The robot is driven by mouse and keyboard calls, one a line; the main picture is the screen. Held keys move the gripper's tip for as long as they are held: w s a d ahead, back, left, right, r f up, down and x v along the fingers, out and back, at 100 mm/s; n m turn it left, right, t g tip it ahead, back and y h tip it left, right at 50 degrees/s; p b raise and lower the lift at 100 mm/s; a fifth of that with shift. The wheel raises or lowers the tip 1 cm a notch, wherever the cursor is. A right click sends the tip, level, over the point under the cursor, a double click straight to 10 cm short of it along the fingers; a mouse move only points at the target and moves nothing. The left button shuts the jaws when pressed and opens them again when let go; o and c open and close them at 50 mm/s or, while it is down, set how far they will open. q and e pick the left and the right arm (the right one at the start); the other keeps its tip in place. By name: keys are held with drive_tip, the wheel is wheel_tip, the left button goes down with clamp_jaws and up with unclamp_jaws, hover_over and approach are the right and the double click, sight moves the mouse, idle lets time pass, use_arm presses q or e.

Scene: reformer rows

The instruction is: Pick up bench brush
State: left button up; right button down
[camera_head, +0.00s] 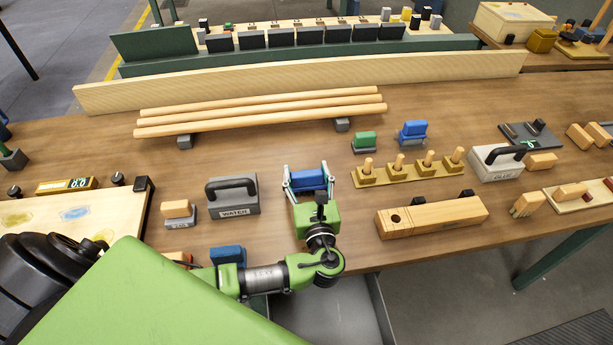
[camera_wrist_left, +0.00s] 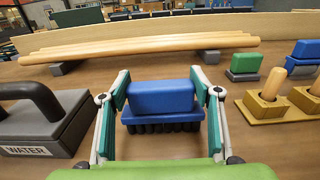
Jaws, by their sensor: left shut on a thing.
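The bench brush (camera_head: 307,180) appears to be the blue block with a dark, bristle-like underside. It is near the middle of the bench in the head view and in the centre of the left wrist view (camera_wrist_left: 163,98). My left gripper (camera_head: 306,177) has one finger on each side of it and is shut on it. The gripper's fingers also frame it in the left wrist view (camera_wrist_left: 163,110). I cannot tell whether its underside touches the bench. My right gripper is not in view.
A grey WATER box (camera_head: 232,196) stands left of the brush. Long wooden rods (camera_head: 260,113) lie behind on grey supports. A board with wooden pegs (camera_head: 400,178), a green-topped block (camera_head: 364,142) and a long wooden block (camera_head: 430,218) are to the right. Another blue block (camera_head: 228,255) is near the front edge.

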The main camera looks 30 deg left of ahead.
use_arm(q)
wheel_tip(320, 180, up, 3)
drive_tip(key=shift+r, duration=0.1)
drive_tip(key=s+r, duration=0.9)
drive_tip(key=s, duration=0.5)
drive_tip(key=shift+d+r+b, duration=0.35)
drive_tip(key=shift+b, duration=0.05)
